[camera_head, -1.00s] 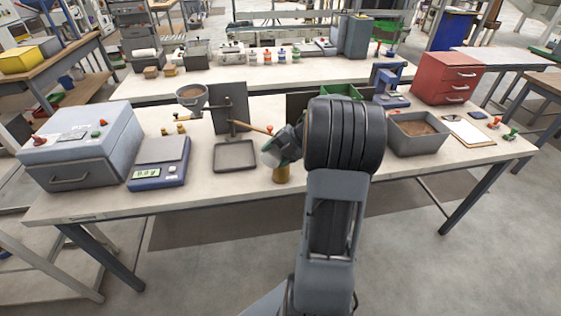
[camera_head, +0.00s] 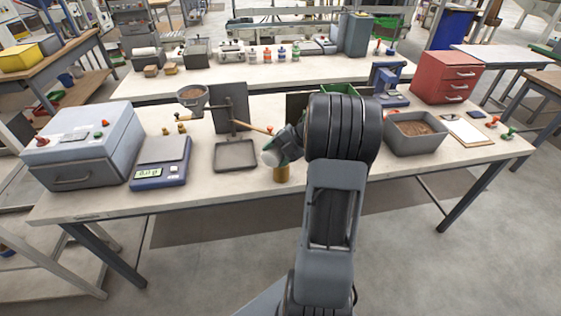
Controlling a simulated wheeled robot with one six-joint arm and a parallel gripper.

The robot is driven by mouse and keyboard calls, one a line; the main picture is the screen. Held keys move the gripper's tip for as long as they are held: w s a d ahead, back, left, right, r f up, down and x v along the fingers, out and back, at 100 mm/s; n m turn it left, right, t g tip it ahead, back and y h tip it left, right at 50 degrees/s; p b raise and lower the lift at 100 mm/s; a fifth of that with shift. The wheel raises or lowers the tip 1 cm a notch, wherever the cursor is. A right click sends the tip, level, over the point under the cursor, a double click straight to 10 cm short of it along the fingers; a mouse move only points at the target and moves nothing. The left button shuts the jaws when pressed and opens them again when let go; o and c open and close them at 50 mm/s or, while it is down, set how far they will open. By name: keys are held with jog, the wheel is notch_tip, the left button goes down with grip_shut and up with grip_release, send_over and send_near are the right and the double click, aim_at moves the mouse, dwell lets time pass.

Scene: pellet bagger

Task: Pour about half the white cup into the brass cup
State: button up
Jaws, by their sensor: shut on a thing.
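The brass cup (camera_head: 281,174) stands upright near the front edge of the table, just right of a dark square tray. My gripper (camera_head: 275,152) is above and slightly behind it, mostly hidden by my own arm. It is shut on the white cup (camera_head: 269,158), of which only a small pale part shows beside the gripper. The white cup seems tilted, low over the brass cup. I cannot see inside either cup, nor whether anything is flowing between them.
The dark tray (camera_head: 236,155) and a blue scale (camera_head: 161,161) lie to the left, then a grey box (camera_head: 84,146). A hopper (camera_head: 192,98) stands behind. A grey bin (camera_head: 415,134) of brown pellets, a clipboard (camera_head: 466,130) and red drawers (camera_head: 447,78) are right of my arm.

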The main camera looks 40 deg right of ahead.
jog(key=shift+w+d+r+m+g+y+p, duration=0.3)
jog(key=shift+y+p, duration=0.5)
jog(key=shift+p, duration=1.75)
dwell(0.5)
jog(key=shift+w+d+r+m+y+p, duration=0.1)
jog(key=shift+d+r+m+y+p, duration=0.5)
jog(key=shift+p, duration=1.15)
dwell(1.0)
